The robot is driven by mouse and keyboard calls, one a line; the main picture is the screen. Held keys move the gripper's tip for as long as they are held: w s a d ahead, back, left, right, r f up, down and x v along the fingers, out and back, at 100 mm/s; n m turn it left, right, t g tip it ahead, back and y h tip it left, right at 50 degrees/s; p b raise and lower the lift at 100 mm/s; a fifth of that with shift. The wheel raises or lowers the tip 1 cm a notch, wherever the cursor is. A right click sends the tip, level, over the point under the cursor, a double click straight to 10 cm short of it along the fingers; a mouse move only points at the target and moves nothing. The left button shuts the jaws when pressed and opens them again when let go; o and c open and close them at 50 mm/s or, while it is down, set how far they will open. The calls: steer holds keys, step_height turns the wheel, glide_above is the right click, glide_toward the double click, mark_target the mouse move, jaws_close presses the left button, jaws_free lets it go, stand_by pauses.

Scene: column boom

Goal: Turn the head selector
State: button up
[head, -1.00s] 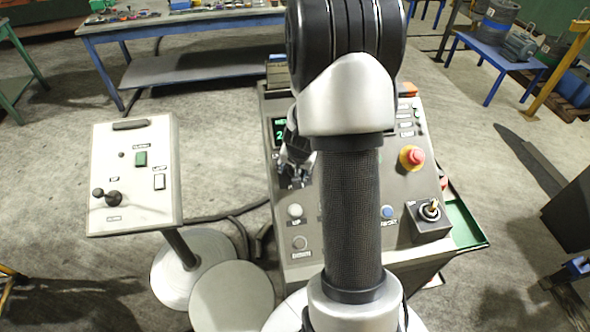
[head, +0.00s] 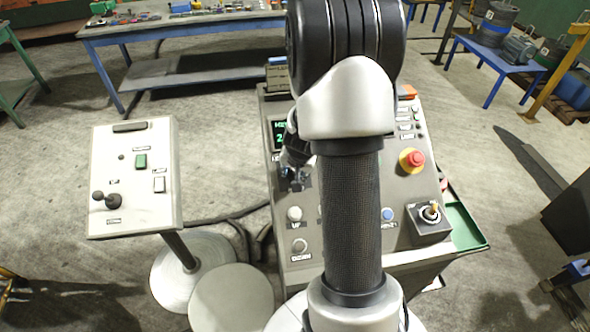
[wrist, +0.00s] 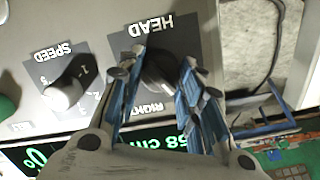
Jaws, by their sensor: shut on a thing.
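The head selector (wrist: 159,68) is a dark knob on a grey plate lettered HEAD, upside down in the wrist view, with a partly hidden word that looks like RIGHT beside it. My gripper (wrist: 160,80) has its blue-padded fingers on either side of the knob and is shut on it. The fingers hide much of the knob, so its exact setting cannot be read. In the head view my gripper (head: 294,176) is at the left part of the sloping console (head: 400,185), just below the green display, and the knob is hidden there.
The speed knob (wrist: 65,93) is beside the head plate. A red emergency button (head: 416,158), a blue button (head: 387,213) and a key switch (head: 430,212) are on the console's right part. A separate white control box (head: 133,175) stands at left, with open floor around it.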

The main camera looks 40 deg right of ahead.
steer(key=shift+m, duration=0.3)
steer(key=shift+f+m+b, duration=0.1)
steer(key=shift+m+b, duration=0.8)
steer(key=shift+b, duration=0.1)
steer(key=m+b, duration=0.2)
steer(key=m, duration=0.1)
steer(key=shift+s+d+t, duration=0.1)
steer(key=shift+t, duration=0.2)
steer(key=m+b, duration=0.1)
steer(key=m, duration=0.2)
steer(key=m+b, duration=0.1)
steer(key=m, duration=0.2)
steer(key=shift+s+t+y+b, duration=0.1)
steer(key=shift+t+y+b, duration=0.2)
steer(key=shift+b, duration=0.1)
steer(key=o, duration=1.1)
steer(key=shift+c, duration=0.2)
